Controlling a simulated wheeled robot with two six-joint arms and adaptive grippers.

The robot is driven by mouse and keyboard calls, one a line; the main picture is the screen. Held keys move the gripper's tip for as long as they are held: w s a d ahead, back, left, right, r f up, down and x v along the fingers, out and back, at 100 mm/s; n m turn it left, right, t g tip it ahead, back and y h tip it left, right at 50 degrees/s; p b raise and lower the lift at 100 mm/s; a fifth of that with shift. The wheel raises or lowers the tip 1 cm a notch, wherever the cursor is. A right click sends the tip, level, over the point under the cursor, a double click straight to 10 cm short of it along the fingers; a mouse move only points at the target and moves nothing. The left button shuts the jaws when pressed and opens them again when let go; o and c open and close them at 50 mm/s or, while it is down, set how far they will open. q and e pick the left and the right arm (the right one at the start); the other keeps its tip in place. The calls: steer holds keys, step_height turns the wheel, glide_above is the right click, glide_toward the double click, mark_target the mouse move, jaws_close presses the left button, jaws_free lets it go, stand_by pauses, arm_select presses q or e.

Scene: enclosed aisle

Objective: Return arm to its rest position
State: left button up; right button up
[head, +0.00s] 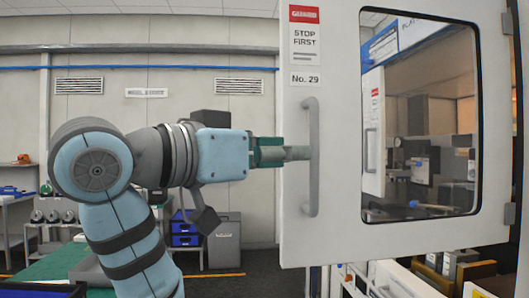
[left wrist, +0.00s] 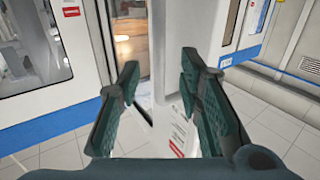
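My left arm comes in from the left in the head view, stretched toward a white machine door (head: 340,225). Its green gripper (head: 297,153) is level with the middle of the door's vertical grey handle (head: 310,190). In the left wrist view the two dark green fingers (left wrist: 157,85) stand apart, with a pale upright surface beyond the gap. I see nothing clamped between them. I cannot tell whether the fingertips touch the handle. My right gripper is in neither view.
The door has a large window (head: 420,110) and stands close in front of the arm. Behind the arm are a grey bin (head: 224,240), blue drawers (head: 186,232) and a workbench at the left (head: 28,205).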

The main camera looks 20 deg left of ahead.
arm_select(q)
steer(key=v, duration=0.5)
steer(key=shift+w+d, duration=0.1)
